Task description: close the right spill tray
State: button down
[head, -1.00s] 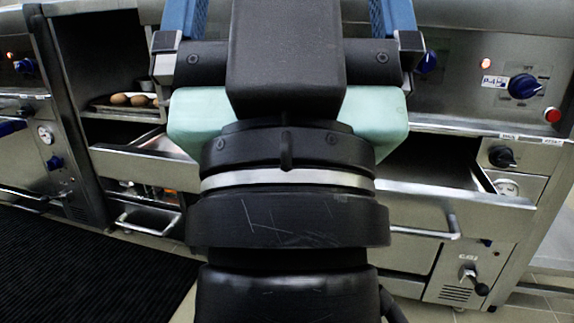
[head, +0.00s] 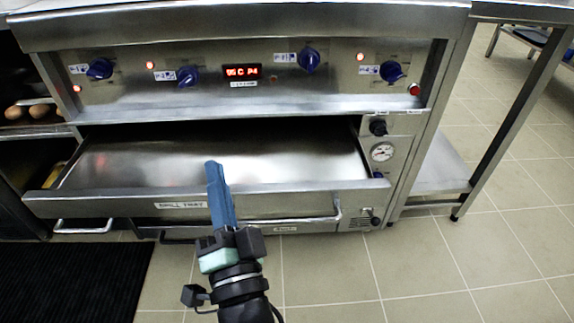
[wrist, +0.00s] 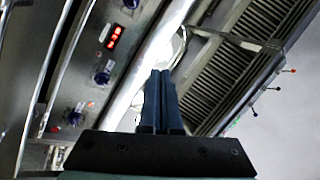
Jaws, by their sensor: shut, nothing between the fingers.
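The spill tray (head: 110,205) is a wide steel drawer under the oven control panel in the head view, labelled "SPILL TRAY". It stands pulled out, with its bare inside showing. The closed, empty fingers also show in the wrist view (wrist: 158,75), where the tray is not in view.
The control panel (head: 240,72) with blue knobs is above the tray. A gauge (head: 382,152) sits right of the opening. A steel side table (head: 440,170) stands at the right, and a black mat (head: 75,280) lies at lower left. Tiled floor in front is clear.

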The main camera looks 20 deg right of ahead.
jog(key=s+d+f+m+g+h+p, duration=0.2)
jog(key=s+d+f+m+p, duration=0.1)
jog(key=s+f+m+p, duration=0.15)
jog(key=m+g+h+p, duration=0.2)
jog(key=m+g+p, duration=0.1)
jog(key=m+p, duration=0.25)
send_near(289, 193)
jog(key=shift+n, duration=0.3)
jog(key=b+x, duration=0.2)
jog(key=x, duration=0.5)
jog(key=shift+f, duration=0.1)
